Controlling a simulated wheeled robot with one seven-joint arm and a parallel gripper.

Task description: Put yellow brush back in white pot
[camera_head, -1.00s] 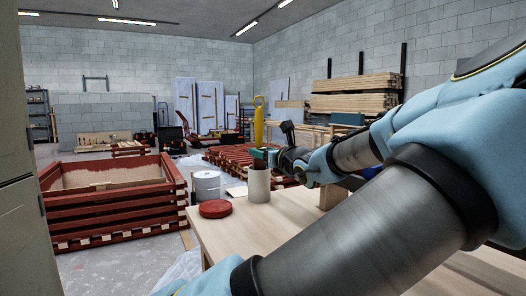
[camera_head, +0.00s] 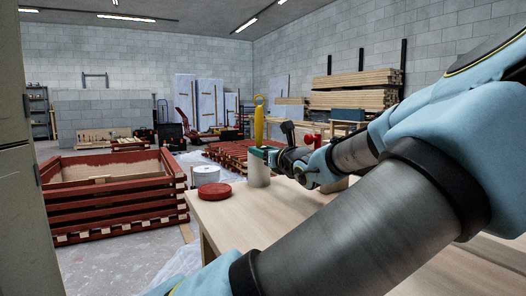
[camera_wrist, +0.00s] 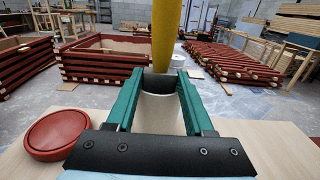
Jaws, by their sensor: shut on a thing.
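The yellow brush (camera_head: 259,124) stands upright, its long handle rising above my gripper (camera_head: 264,155). My gripper is shut on it. The white pot (camera_head: 259,176) stands on the wooden table directly below, its rim partly covered by the teal fingers. In the wrist view, the yellow brush (camera_wrist: 165,35) shows at the top between the fingers, and the white pot (camera_wrist: 160,115) shows between and below them. The brush's lower end is hidden, so I cannot tell how far it reaches into the pot.
A round red lid-like disc (camera_head: 214,190) lies on the table (camera_head: 240,222) left of the pot. A red object (camera_head: 313,139) shows behind my wrist. A white bucket (camera_head: 205,176) stands beyond the table's edge. A red slatted crate (camera_head: 115,205) is at left on the floor.

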